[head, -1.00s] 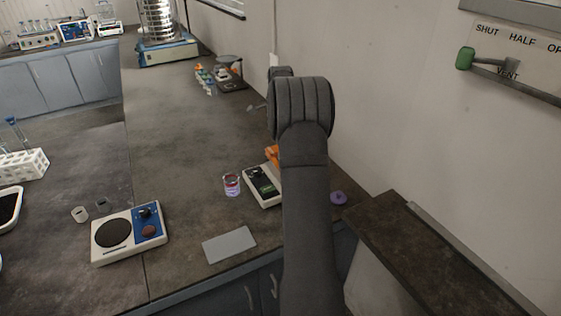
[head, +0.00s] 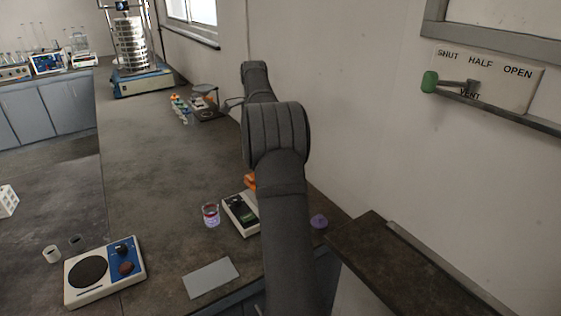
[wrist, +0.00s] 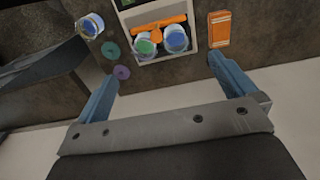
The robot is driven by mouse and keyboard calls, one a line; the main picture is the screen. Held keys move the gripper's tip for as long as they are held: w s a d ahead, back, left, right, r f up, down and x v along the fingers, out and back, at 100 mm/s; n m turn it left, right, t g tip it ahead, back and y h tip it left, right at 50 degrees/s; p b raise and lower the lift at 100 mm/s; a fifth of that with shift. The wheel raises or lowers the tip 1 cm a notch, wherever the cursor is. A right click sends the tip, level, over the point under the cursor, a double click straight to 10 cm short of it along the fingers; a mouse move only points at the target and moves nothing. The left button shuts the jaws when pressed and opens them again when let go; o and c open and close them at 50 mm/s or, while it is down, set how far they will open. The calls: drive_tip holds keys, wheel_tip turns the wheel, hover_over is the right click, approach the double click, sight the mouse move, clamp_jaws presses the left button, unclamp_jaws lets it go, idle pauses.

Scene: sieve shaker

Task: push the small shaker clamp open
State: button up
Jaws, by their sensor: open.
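The small shaker (wrist: 186,8) is a pale box at the top of the wrist view. An orange clamp bar (wrist: 155,27) with a central knob lies across it, over two vials (wrist: 175,40) with blue and green contents. In the head view the small shaker (head: 241,214) stands on the bench beside my arm, which partly covers it. The head view does not clearly show the fingers.
An orange block (wrist: 219,30) lies right of the shaker. A jar (wrist: 90,26) and green (wrist: 111,50) and purple (wrist: 122,72) discs lie left. A hotplate (head: 105,270), grey plate (head: 211,277) and tall sieve stack (head: 131,42) also stand on the bench. A wall bounds the right.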

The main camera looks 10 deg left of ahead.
drive_tip(key=shift+w+d+f, duration=0.1)
drive_tip(key=shift+w, duration=0.1)
drive_tip(key=c, duration=0.6)
drive_tip(key=w+d+f+t, duration=0.1)
drive_tip(key=w+f, duration=0.1)
drive_tip(key=shift+w+d+t, duration=0.3)
drive_tip(key=shift+d+t, duration=0.1)
drive_tip(key=c, duration=0.7)
drive_tip(key=shift+o, duration=0.2)
drive_tip(key=w+d+f+n+t+y, duration=0.2)
drive_tip(key=w+d+f+n+t, duration=0.6)
drive_tip(key=w+d+n+t, duration=0.15)
drive_tip(key=s+a+f+n+g+y, duration=0.1)
drive_tip(key=s+f+n+y, duration=0.1)
drive_tip(key=s+n+y, duration=0.6)
drive_tip(key=s+f+n+g+y, duration=0.15)
drive_tip(key=s+n+y, duration=0.35)
drive_tip(key=s, duration=0.6)
drive_tip(key=shift+m+y, duration=0.3)
drive_tip(key=shift+m, duration=0.45)
drive_tip(key=x, duration=1.2)
drive_tip(key=shift+w+d+f, duration=0.1)
drive_tip(key=shift+f, duration=0.05)
drive_tip(key=shift+c, duration=0.2)
